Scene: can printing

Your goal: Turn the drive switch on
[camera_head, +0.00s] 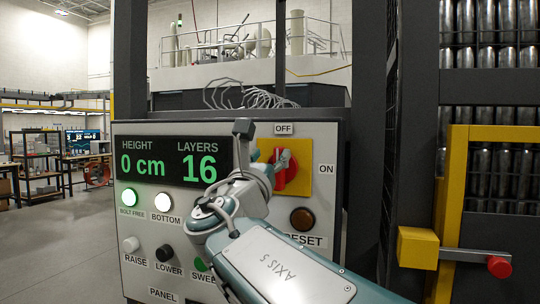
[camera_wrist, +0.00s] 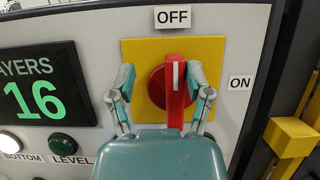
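The drive switch is a red rotary knob (camera_wrist: 174,95) on a yellow square plate (camera_wrist: 211,50), with an OFF label (camera_wrist: 173,17) above and an ON label (camera_wrist: 240,82) to the right. Its red handle stands upright, with the white mark at the top toward OFF. My gripper (camera_wrist: 161,78) is open, with one finger on each side of the handle. The right finger is close beside the handle; contact is unclear. A gap shows at the left finger. In the head view the knob (camera_head: 291,176) is partly hidden behind my gripper (camera_head: 282,160).
The panel (camera_head: 140,278) has a display (camera_head: 175,160) reading 0 cm and 16 layers. Lit BOLT FREE (camera_head: 129,197) and BOTTOM (camera_head: 163,202) lamps and several buttons sit below it. A yellow frame with a red-tipped bolt (camera_head: 498,267) stands at right, before stacked cans (camera_head: 490,170).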

